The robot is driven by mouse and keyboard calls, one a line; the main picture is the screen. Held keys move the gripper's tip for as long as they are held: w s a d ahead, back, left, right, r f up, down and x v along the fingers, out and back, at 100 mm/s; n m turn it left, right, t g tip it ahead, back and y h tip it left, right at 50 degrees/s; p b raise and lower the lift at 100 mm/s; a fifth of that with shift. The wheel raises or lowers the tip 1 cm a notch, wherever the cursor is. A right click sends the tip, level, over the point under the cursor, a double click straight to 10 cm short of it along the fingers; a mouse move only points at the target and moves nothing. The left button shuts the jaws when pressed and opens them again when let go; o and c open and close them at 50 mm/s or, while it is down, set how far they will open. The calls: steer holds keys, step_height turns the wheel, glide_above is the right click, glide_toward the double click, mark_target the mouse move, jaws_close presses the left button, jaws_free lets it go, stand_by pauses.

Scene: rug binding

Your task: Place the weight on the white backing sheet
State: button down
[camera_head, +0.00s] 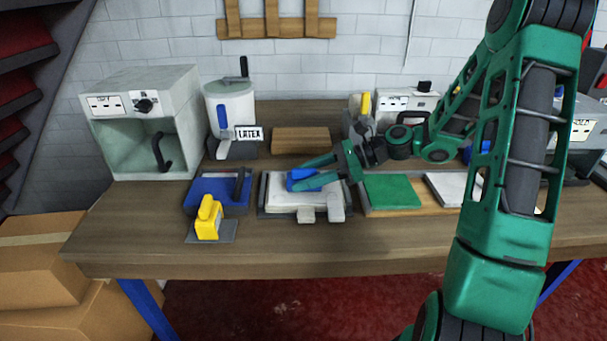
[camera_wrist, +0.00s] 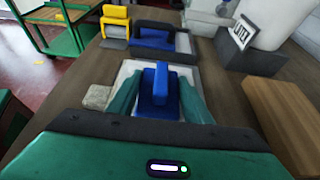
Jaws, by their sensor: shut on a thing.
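My gripper (camera_head: 318,178) is shut on a blue weight (camera_head: 303,179) with an upright handle. In the wrist view the weight (camera_wrist: 160,92) sits between my two green fingers. The white backing sheet (camera_head: 290,197) lies in a grey tray (camera_head: 263,205) at the middle of the table, and the weight is over it. The sheet also shows around the weight in the wrist view (camera_wrist: 127,72). I cannot tell whether the weight touches the sheet.
Left of the tray are a blue tray (camera_head: 203,192) and a yellow-handled tool (camera_head: 208,218). Right of it is a wooden board with a green pad (camera_head: 392,190) and a pale pad (camera_head: 447,187). Behind are a wooden block (camera_head: 301,140) and a LATEX pot (camera_head: 232,107).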

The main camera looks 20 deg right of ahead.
steer(key=c, duration=0.9)
jaws_free()
steer(key=v, duration=1.2)
